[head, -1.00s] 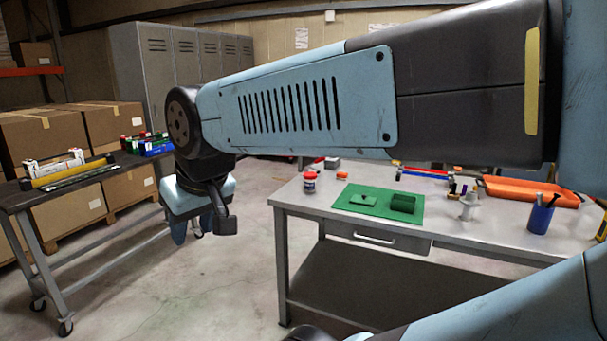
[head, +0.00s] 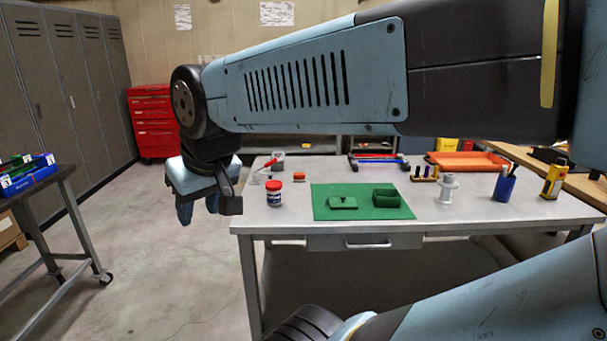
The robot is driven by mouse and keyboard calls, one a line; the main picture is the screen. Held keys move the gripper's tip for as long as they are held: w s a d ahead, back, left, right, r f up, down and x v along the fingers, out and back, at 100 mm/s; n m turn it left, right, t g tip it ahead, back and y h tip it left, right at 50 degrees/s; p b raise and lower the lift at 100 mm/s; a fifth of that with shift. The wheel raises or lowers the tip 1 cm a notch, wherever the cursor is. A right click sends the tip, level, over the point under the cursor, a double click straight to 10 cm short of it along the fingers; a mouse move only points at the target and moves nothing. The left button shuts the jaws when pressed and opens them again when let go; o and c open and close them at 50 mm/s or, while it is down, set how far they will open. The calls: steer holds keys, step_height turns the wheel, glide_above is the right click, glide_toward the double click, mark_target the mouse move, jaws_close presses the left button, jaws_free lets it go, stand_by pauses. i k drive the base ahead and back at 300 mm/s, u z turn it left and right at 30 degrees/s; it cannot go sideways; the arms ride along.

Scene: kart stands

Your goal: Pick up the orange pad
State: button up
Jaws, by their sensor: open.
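A small orange block (head: 300,177), which looks like the orange pad, lies on the grey workbench (head: 285,222) near its back left part, behind and right of a white jar. My gripper (head: 198,211) hangs pointing down, left of the workbench's left edge. It is open and empty, apart from the orange pad.
The white jar with a red lid (head: 274,193) stands near the pad. A green mat (head: 362,212) holds a green box (head: 386,197) and lid (head: 343,202). A grey fitting (head: 448,187), blue pen cup (head: 504,187) and orange tray (head: 466,161) are farther right.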

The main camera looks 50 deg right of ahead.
mark_target(298, 177)
steer(key=z, duration=0.4)
steer(key=i, duration=0.8)
steer(key=z, duration=0.7)
steer(key=i, duration=0.4)
steer(key=z, duration=0.35)
steer(key=k, duration=0.8)
steer(key=z, duration=0.2)
steer(key=i, duration=0.8)
steer(key=u, duration=0.1)
